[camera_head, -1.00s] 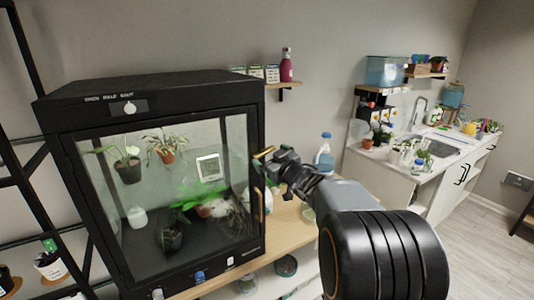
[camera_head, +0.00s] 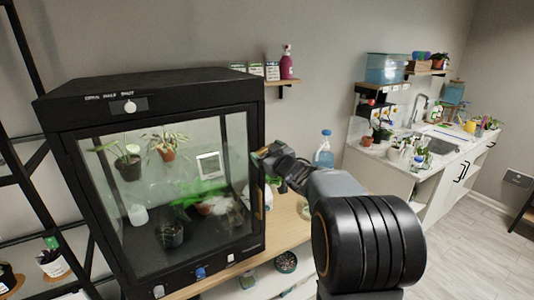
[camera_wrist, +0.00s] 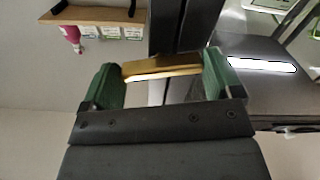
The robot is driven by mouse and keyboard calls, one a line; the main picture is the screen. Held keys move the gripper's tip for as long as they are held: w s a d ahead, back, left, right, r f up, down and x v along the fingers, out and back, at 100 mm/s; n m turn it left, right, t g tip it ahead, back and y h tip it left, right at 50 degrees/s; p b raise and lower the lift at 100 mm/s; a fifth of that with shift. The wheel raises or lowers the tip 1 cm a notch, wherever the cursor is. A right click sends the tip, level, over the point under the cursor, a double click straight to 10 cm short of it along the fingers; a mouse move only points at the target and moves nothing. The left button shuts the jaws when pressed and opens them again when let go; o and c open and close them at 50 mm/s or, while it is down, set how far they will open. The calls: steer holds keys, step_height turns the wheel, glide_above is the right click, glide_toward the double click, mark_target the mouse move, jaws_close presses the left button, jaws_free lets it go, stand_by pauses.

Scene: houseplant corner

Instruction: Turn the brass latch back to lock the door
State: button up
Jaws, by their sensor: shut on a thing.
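The brass latch (camera_wrist: 160,68) lies crosswise between the green fingertips of my gripper (camera_wrist: 163,82) in the wrist view, and the jaws are shut on it. In the head view my gripper (camera_head: 268,154) is at the upper right edge of the black cabinet. Only a small part of the latch (camera_head: 261,152) shows there; the rest is hidden by the gripper. The glass door (camera_head: 150,190) of the cabinet looks closed against its frame. I cannot tell the latch's exact angle.
Potted plants sit behind the glass. A wooden bench (camera_head: 286,222) and a blue-capped bottle (camera_head: 325,150) are near my arm. A wall shelf (camera_head: 283,83) holds seed packets and a pink bottle (camera_head: 287,63). A sink counter stands at the right.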

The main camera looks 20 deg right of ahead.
steer(key=shift+r+m+p, duration=0.15)
steer(key=shift+m+p, duration=0.15)
steer(key=shift+p, duration=0.15)
steer(key=shift+c, duration=0.4)
steer(key=shift+m+p, duration=0.6)
steer(key=shift+m, duration=0.8)
steer(key=o, duration=0.7)
steer(key=shift+o, duration=0.2)
steer(key=s+d+b, duration=0.1)
steer(key=s+b, duration=0.1)
steer(key=s, duration=1.1)
steer(key=shift+s+d+f, duration=0.2)
steer(key=shift+s+d, duration=0.1)
steer(key=shift+s, duration=0.1)
